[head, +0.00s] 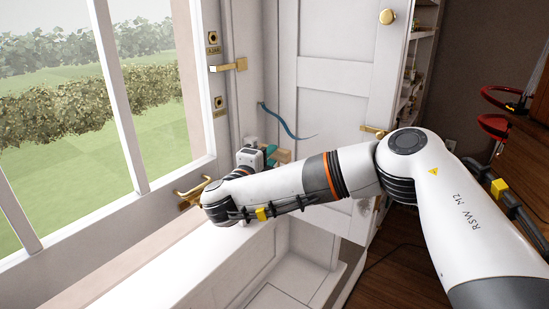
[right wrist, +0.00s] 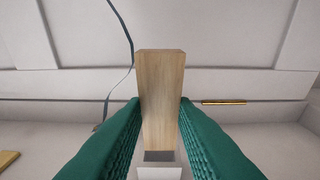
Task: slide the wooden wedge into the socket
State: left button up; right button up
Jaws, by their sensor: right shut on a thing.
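My right gripper (head: 270,153) is shut on the wooden wedge (right wrist: 160,95); it also shows in the right wrist view (right wrist: 160,102). Its green fingers press both sides of the pale wedge, whose end sticks out beyond the fingertips. In the head view only a small tan bit of the wedge (head: 284,155) shows past the gripper. A brass plate with a dark hole, marked AJAR (head: 213,39), is on the window frame. A second brass plate with a dark hole (head: 219,103) is lower, its label hard to read. The wedge is right of both plates, apart from them. My left gripper is out of view.
A blue cord (head: 283,123) hangs from the frame and passes left of the wedge in the wrist view. A white panelled door (head: 330,75) stands behind. The sill (head: 185,265) looks clear.

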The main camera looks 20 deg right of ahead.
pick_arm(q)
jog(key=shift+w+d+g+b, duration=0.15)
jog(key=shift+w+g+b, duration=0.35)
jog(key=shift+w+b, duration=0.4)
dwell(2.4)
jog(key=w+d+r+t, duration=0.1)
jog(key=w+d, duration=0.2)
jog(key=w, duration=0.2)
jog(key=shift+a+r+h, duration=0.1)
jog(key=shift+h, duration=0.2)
